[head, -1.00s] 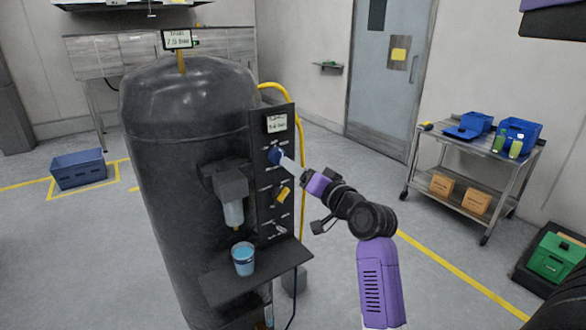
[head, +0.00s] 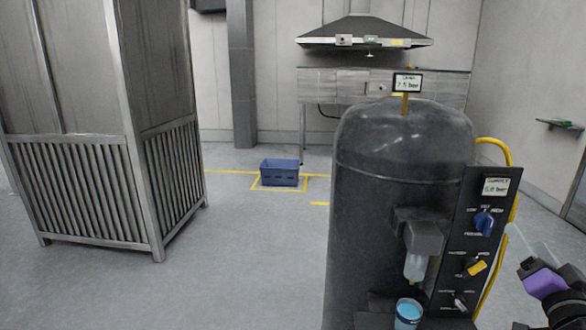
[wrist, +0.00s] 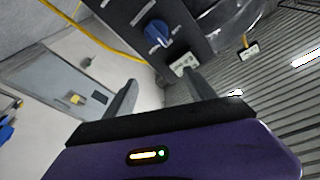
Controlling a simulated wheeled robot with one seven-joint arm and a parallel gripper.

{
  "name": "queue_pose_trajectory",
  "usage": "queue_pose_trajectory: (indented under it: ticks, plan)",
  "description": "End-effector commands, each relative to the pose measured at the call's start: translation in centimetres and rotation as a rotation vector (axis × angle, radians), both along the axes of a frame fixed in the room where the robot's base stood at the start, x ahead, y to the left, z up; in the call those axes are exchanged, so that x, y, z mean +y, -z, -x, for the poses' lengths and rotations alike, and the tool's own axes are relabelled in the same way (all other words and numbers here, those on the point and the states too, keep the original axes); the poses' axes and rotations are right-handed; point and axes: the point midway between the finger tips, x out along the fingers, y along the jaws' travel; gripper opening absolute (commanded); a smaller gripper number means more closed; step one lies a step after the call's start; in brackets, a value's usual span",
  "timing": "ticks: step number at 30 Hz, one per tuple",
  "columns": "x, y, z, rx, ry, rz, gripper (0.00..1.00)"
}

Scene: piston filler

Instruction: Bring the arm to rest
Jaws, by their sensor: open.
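My gripper (wrist: 160,95) is open and empty in the wrist view, its two fingers apart. The control panel with a blue knob (wrist: 157,33) lies beyond the fingertips, and the knob is apart from them. In the head view my gripper (head: 525,245) is at the right edge, partly cut off, just right of the control panel (head: 480,235). The blue knob (head: 484,223) is on that panel, above a yellow knob (head: 476,268). Most of my arm is outside the head view.
The dark tank (head: 375,210) stands left of the panel, with a blue cup (head: 408,313) on its shelf. A yellow hose (head: 513,180) curves behind the panel. A blue crate (head: 279,172) sits on the floor. A slatted cabinet (head: 100,190) stands left, with open floor between.

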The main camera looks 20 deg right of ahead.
Motion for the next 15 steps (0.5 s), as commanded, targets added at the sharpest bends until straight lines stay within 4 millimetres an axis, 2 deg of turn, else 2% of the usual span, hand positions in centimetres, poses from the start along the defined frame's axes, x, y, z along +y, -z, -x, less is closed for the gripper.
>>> queue_pose_trajectory:
  ticks: [5, 8, 15]
  plan:
    - [4.7, 2.9, 0.4, 0.062, 0.01, 0.09, 0.64]
    - [8.2, 4.8, 0.7, 0.104, -0.006, 0.144, 0.64]
    - [18.3, 9.3, 2.6, 0.211, -0.105, 0.265, 0.64]
